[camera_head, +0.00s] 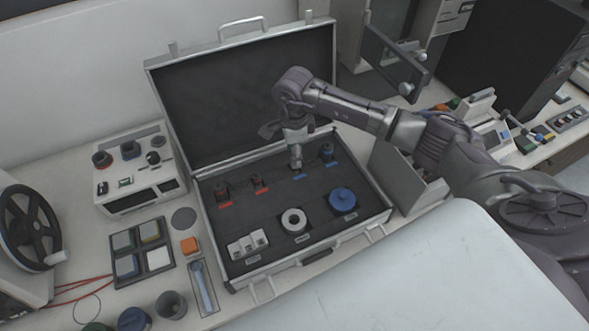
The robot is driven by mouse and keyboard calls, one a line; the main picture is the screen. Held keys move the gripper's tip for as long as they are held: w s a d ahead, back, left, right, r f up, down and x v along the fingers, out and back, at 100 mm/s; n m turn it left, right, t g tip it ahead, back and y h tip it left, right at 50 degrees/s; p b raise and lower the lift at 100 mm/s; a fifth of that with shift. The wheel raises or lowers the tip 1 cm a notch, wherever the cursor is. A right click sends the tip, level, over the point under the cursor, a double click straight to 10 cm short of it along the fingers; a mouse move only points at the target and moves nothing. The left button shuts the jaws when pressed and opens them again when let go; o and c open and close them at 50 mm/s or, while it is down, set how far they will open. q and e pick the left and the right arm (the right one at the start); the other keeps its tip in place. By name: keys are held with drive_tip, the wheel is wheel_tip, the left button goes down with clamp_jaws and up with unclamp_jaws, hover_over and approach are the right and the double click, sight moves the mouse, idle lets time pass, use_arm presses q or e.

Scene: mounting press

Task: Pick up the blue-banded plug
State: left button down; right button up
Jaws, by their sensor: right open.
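An open silver case (152,88) with a dark foam insert lies on the bench. In its back row, a dark plug with blue on it (328,153) stands upright at the right, behind a blue label. My right gripper (296,167) points down over the second blue-labelled place, left of the visible blue plug. It is open. It covers that place, so I cannot tell whether a plug is between its fingers. My left gripper is not in view.
The case's front row holds white blocks (248,243), a pale ring (294,221) and a blue round part (342,199). The raised lid (240,95) stands close behind my right gripper. A control box (135,170) and a tray of squares (144,252) stand left.

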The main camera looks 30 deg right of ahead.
wheel_tip(320, 180, down, 3)
drive_tip(key=shift+s+d+f+b, duration=0.1)
drive_tip(key=shift+s+b, duration=0.05)
drive_tip(key=shift+b, duration=0.55)
drive_tip(key=shift+f, duration=0.6)
drive_tip(key=shift+r, duration=0.15)
drive_tip(key=c, duration=0.8)
clamp_jaws()
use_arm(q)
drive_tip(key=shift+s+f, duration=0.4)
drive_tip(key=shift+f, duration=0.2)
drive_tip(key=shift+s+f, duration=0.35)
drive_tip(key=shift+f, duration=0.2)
